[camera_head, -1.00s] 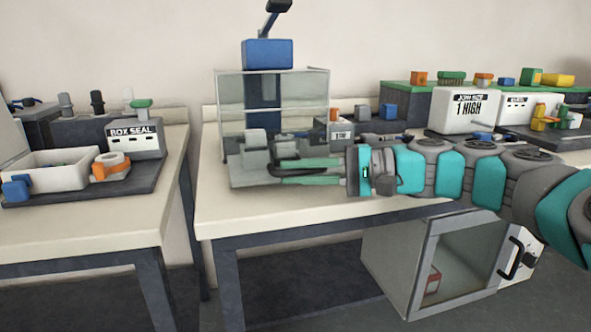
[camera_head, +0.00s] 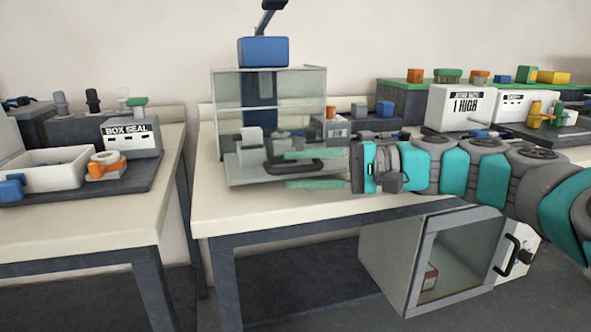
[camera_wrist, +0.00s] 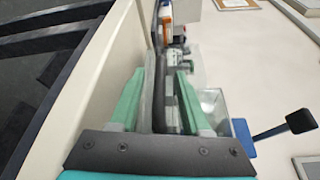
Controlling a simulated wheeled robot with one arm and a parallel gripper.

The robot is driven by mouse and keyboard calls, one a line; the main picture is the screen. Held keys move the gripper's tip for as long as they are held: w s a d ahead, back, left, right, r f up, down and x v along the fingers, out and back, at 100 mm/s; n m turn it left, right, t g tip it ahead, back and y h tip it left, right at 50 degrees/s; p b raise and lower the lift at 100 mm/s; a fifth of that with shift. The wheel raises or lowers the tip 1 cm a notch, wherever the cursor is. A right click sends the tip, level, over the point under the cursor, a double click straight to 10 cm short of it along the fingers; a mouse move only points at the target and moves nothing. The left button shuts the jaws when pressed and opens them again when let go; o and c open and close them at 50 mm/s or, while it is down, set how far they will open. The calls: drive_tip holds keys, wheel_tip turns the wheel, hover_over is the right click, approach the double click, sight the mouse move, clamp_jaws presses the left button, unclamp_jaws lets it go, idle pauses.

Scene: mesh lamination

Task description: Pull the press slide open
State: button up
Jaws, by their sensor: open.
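The press (camera_head: 264,52) has a blue head with a lever on top of a clear-walled enclosure. Its grey slide plate (camera_head: 242,174) sticks out at the enclosure's front, over the tabletop. A dark bar handle (camera_head: 303,168) is on the slide's front. My gripper (camera_head: 297,170) is open, with one green finger above the handle and one below it in the head view. In the wrist view the gripper (camera_wrist: 160,105) has the dark handle (camera_wrist: 187,100) between its spread fingers. I cannot tell whether either finger touches it.
The press stands on a pale bench (camera_head: 235,205). A glass-door cabinet (camera_head: 415,265) stands beneath it. A separate left bench (camera_head: 100,215) holds a white bin (camera_head: 62,176) and a "BOX SEAL" station (camera_head: 132,137). A gap separates the benches.

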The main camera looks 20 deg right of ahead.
drive_tip(key=v, duration=0.6)
drive_tip(key=shift+s+d, duration=0.1)
drive_tip(key=shift+d, duration=0.2)
